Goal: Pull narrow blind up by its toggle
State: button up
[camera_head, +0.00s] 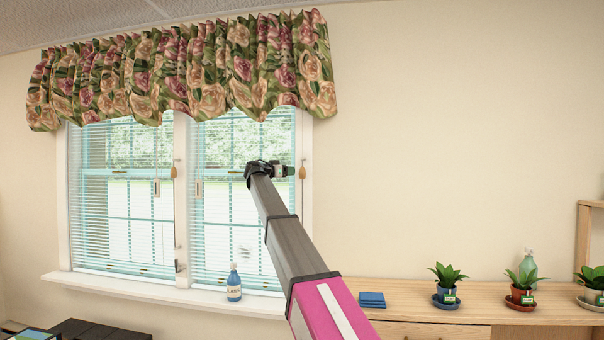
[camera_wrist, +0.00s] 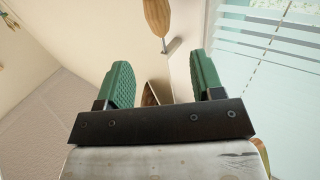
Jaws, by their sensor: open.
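Two white slatted blinds hang side by side in the window, a left blind (camera_head: 122,225) and a right blind (camera_head: 235,240). They look much alike in width, so I cannot tell which is the narrow one. A wooden toggle (camera_head: 302,172) hangs at the right blind's right edge. Another toggle (camera_head: 173,172) hangs between the blinds. My gripper (camera_head: 290,171) is beside the right-hand toggle. In the wrist view its green fingers (camera_wrist: 160,75) are spread and empty. The wooden toggle (camera_wrist: 157,17) shows past the fingertips, apart from them, its far end cut off by the frame.
A floral valance (camera_head: 185,75) covers the blinds' tops. A blue bottle (camera_head: 234,284) stands on the sill (camera_head: 160,293). A wooden cabinet (camera_head: 400,312) at right carries blue cloths (camera_head: 372,299) and several potted plants (camera_head: 446,284). The wall right of the window is clear.

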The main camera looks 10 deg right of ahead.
aim_at(300, 171)
jog(key=x, duration=1)
jog(key=shift+w+d, duration=0.25)
jog(key=shift+w, duration=0.05)
grip_shut()
